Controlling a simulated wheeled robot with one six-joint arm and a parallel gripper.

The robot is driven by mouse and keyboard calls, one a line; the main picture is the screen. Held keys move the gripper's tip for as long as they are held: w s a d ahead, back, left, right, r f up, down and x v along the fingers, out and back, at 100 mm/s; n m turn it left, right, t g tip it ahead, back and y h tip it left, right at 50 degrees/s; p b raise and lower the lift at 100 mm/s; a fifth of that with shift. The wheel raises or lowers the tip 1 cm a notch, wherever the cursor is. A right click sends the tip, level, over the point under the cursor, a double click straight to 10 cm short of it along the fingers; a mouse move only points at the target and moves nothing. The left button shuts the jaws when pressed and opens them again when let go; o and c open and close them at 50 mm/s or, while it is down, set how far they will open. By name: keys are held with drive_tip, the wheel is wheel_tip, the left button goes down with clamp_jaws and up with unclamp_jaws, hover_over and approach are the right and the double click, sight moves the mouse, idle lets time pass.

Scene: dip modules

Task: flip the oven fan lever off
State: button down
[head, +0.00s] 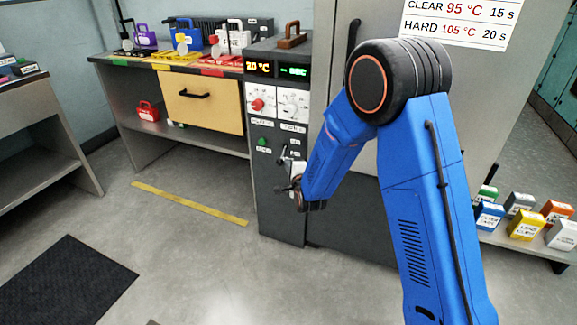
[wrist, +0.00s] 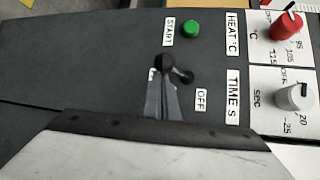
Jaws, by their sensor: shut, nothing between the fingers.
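The oven's dark control panel (head: 275,200) stands in the middle of the head view, below its dials. The fan lever (wrist: 184,77) is a small black knob in the wrist view, beside the OFF label (wrist: 201,99) and largely hidden behind my fingers. My gripper (wrist: 165,68) is shut and empty, with its dark fingertips overlapping the lever's left side in that view. I cannot tell whether they touch. In the head view my gripper (head: 284,187) is close to the panel, below the green button (head: 262,141). The lever's exact tilt is unclear.
A red dial (wrist: 286,27) and a white dial (wrist: 294,97) sit beside the lever area. The green START button (wrist: 191,28) is close too. A wooden drawer (head: 203,100) is left of the oven. Coloured boxes (head: 527,225) stand at right. Floor at left is open.

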drive_tip(key=shift+r, duration=0.1)
drive_tip(key=shift+s+r, duration=0.1)
drive_tip(key=shift+r, duration=0.05)
